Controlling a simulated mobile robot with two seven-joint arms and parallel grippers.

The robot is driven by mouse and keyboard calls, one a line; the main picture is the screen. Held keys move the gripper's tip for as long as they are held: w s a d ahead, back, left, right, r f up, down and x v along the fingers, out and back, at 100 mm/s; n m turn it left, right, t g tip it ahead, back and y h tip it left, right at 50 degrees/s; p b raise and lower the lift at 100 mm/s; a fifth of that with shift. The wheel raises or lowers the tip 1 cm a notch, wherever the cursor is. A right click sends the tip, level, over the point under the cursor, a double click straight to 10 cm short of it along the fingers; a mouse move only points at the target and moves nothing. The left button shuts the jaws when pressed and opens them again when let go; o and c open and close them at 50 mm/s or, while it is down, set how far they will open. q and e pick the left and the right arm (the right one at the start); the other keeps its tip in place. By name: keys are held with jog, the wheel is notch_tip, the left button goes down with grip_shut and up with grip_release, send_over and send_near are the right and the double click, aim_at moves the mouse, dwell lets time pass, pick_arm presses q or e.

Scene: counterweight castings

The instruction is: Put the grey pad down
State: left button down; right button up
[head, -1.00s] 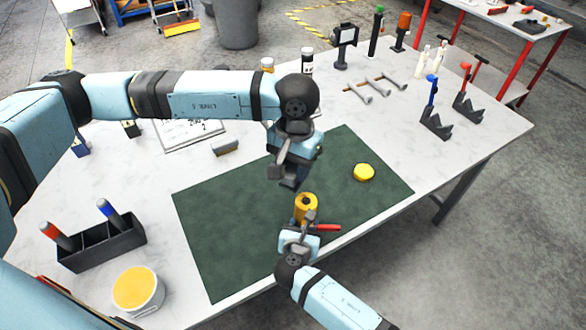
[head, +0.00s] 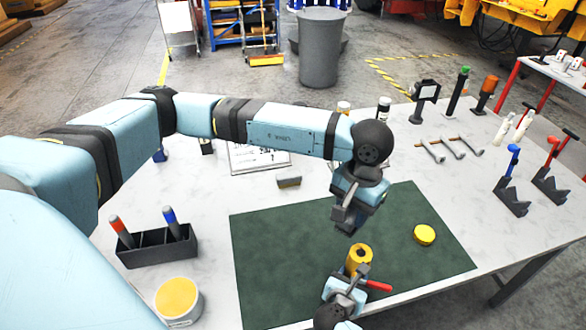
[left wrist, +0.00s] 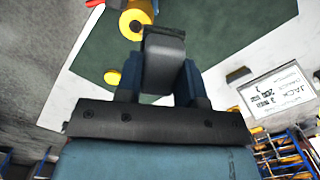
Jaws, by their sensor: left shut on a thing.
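My left gripper (head: 345,217) hangs above the dark green mat (head: 290,260), just behind the yellow casting. It is shut on the grey pad, which shows between the blue fingers in the left wrist view (left wrist: 165,62). The pad appears clear of the mat. The yellow casting (head: 359,258), a cylinder with a dark hole on top, stands on the mat and also shows in the left wrist view (left wrist: 135,20). My right gripper (head: 350,287) is close in front of the casting, beside a red-handled tool (head: 378,286); whether its jaws hold anything is unclear.
A yellow disc (head: 424,235) lies on the mat's right part. A small grey block (head: 289,181) lies by a written board (head: 258,158). A black holder (head: 155,248) and a yellow-topped tub (head: 178,299) stand at left. The mat's left half is clear.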

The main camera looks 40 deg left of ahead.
pick_arm(q)
jog(key=s+a+f+n, duration=0.1)
jog(key=a+f+n, duration=0.2)
jog(key=a+f, duration=0.3)
jog(key=s+a+f+n, duration=0.2)
jog(key=a+f+n, duration=0.2)
jog(key=a+f, duration=0.2)
jog(key=s+a+f+n+h, duration=0.1)
jog(key=a+f+n, duration=0.3)
jog(key=a+f, duration=0.3)
jog(key=shift+s, duration=0.25)
jog(key=shift+f, duration=2.2)
jog(key=shift+f, duration=0.15)
jog(key=c, duration=0.7)
grip_release()
jog(key=shift+c, duration=0.2)
notch_tip(320, 180, up, 12)
jog(key=w+a, duration=0.1)
